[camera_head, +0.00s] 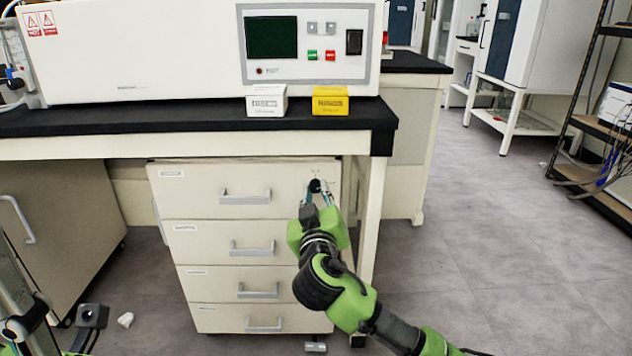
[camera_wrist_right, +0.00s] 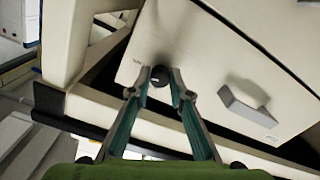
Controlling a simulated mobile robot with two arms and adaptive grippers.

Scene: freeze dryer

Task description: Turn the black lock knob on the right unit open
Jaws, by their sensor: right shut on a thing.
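The black lock knob (camera_head: 315,186) is on the top right corner of the front of the right drawer unit (camera_head: 228,270). In the right wrist view the knob (camera_wrist_right: 160,75) is a small dark round piece between the two fingertips. My right gripper (camera_head: 316,190) is at the knob, shut on it; it also shows in the right wrist view (camera_wrist_right: 159,84). The fingers partly cover the knob's sides, so its exact turn is hard to read. Part of my left arm shows at the lower left; its fingers are not clear.
The bench top (camera_head: 180,116) overhangs the drawers, with a bench leg (camera_head: 372,220) close right of my right gripper. Drawer handles (camera_head: 246,197) stick out to the left. A white box (camera_head: 266,101) and a yellow box (camera_head: 330,101) sit on the bench. Floor (camera_head: 470,240) at right is clear.

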